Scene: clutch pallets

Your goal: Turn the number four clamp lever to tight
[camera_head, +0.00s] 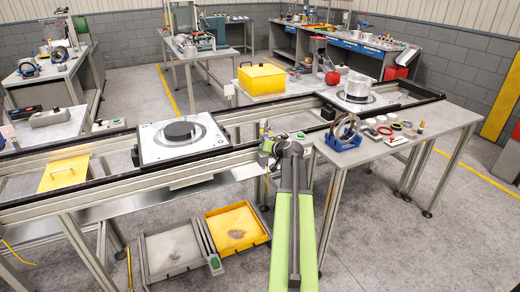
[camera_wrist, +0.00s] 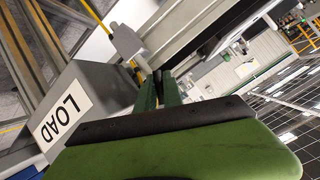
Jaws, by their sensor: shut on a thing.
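My gripper (camera_head: 266,147) is at the front rail of the conveyor, right of the near white pallet (camera_head: 152,150). In the wrist view its green fingers (camera_wrist: 160,92) are shut close together, with their tips at a thin grey part below a pale grey block (camera_wrist: 125,40). This looks like the clamp lever, but the fingers hide most of it. No number four and no tight mark can be read. A grey box with a LOAD label (camera_wrist: 62,118) stands just left of the fingers.
A side table (camera_head: 440,118) with rings and small parts stands right of my gripper. A second pallet (camera_head: 357,98) and a yellow box (camera_head: 262,79) are farther back. A grey tray (camera_head: 172,250) and a yellow tray (camera_head: 237,228) lie below the conveyor. Open floor lies at front right.

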